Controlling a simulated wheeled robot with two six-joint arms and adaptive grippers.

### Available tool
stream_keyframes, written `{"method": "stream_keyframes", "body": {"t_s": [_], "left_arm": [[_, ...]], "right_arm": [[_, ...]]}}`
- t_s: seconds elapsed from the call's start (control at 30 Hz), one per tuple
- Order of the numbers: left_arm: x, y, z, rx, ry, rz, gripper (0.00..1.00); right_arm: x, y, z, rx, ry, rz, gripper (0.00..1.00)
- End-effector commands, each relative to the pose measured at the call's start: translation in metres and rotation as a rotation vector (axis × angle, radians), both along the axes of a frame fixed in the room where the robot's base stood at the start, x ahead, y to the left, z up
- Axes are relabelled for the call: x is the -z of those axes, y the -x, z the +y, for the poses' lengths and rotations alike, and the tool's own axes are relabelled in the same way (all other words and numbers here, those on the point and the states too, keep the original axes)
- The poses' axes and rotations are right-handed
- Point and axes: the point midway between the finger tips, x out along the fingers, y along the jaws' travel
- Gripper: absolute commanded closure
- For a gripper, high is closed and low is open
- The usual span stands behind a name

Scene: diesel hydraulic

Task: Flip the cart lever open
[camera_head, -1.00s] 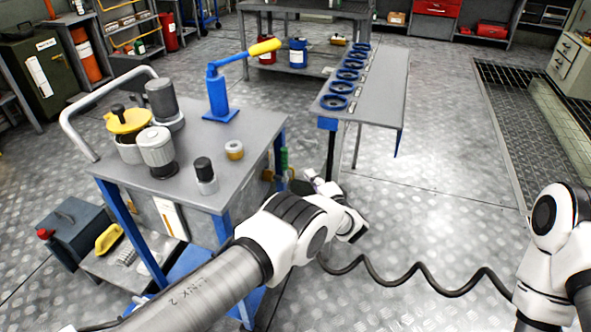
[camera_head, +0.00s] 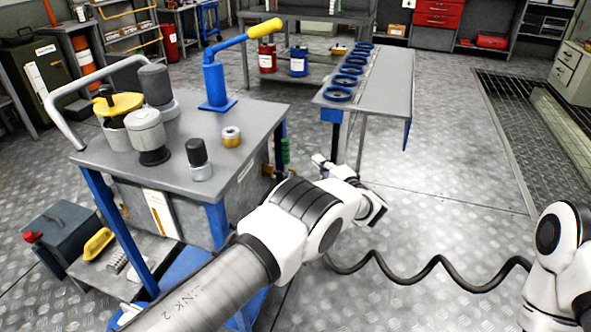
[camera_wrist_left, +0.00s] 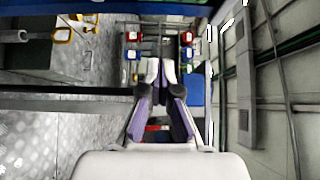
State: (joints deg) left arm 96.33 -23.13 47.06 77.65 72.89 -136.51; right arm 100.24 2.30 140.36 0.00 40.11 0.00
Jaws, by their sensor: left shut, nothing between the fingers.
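The cart lever is a blue post with a blue arm and a yellow grip (camera_head: 265,28). It stands on a blue foot plate at the back right of the grey cart (camera_head: 215,185); its arm slants up to the right, with the grip over the cart's right edge. My left gripper (camera_head: 319,160) is small and partly hidden behind its own arm, to the right of the cart and below the lever, apart from it. In the left wrist view the left gripper's fingers (camera_wrist_left: 162,68) are together and empty. My right arm shows at the lower right; its gripper is outside the frame.
The cart top also holds a yellow-topped pot (camera_head: 117,104), several cylinders and a brass ring (camera_head: 231,136). A raised metal handle borders its left end. A narrow grey table (camera_head: 385,90) with several blue rings stands to the right. Open floor lies in front of that table.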

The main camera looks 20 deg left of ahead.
Motion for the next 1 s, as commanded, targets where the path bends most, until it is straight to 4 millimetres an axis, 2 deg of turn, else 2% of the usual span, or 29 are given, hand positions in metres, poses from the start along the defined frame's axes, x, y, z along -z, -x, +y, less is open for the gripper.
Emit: {"method": "stream_keyframes", "body": {"t_s": [0.03, 0.13, 0.23, 0.57, 0.63, 1.0], "left_arm": [[0.010, -0.001, 0.002, -0.001, -0.001, -0.003, 1.00], [0.010, -0.002, 0.006, -0.003, 0.000, -0.003, 1.00], [0.003, -0.016, 0.023, -0.006, 0.005, -0.002, 1.00], [0.003, -0.053, 0.061, -0.005, 0.003, -0.003, 1.00], [-0.002, -0.050, 0.063, -0.003, -0.001, 0.001, 1.00], [-0.001, -0.021, 0.075, -0.002, -0.001, 0.001, 1.00]], "right_arm": [[0.024, 0.000, 0.000, 0.000, 0.000, 0.000, 0.60], [0.045, 0.000, 0.000, 0.000, 0.000, 0.000, 0.60], [0.041, 0.000, 0.000, 0.000, 0.000, 0.000, 0.60], [0.059, 0.000, 0.000, 0.000, 0.000, 0.000, 0.60], [0.055, 0.000, 0.000, 0.000, 0.000, 0.000, 0.60], [0.055, 0.000, 0.000, 0.000, 0.000, 0.000, 0.60]]}}
